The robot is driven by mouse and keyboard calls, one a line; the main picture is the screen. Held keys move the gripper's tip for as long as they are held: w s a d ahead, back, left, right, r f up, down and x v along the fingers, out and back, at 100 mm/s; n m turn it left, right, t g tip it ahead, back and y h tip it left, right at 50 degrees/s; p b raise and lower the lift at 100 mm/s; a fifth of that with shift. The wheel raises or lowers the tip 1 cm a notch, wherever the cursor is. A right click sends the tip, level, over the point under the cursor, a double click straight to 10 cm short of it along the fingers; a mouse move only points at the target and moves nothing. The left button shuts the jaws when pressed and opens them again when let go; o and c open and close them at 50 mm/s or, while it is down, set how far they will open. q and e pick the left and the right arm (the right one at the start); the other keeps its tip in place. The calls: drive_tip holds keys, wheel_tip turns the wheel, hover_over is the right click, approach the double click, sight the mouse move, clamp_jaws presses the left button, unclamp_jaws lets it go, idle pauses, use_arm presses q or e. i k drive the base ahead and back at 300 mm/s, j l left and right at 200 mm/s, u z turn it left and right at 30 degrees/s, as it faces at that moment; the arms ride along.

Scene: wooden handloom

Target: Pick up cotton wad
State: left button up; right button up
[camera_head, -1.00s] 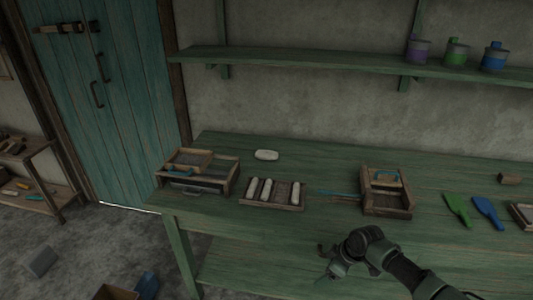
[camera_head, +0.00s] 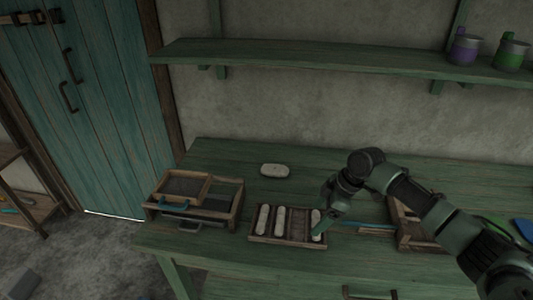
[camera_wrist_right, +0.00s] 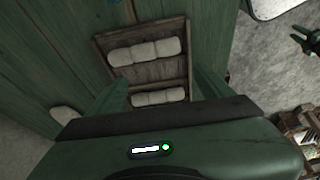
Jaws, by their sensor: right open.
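A low wooden tray (camera_head: 288,241) on the green table holds white cotton rolls: two together at its left (camera_head: 263,218) (camera_head: 279,220) and one at its right end (camera_head: 316,222). A separate white oval wad (camera_head: 275,170) lies on the table behind the tray; it also shows at the left of the right wrist view (camera_wrist_right: 65,114). My right gripper (camera_wrist_right: 160,95) is open over the tray, its fingers on either side of a cotton roll (camera_wrist_right: 157,97). Another roll (camera_wrist_right: 145,52) lies farther off in the tray. I cannot tell whether the fingers touch the roll. My left gripper is not seen.
Another wooden box (camera_head: 402,222) is to the right, partly behind my arm. Bare table lies around the oval wad. A shelf (camera_head: 330,57) with tins runs along the wall above.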

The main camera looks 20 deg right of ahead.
sight(274, 170)
drive_tip(key=i, duration=1)
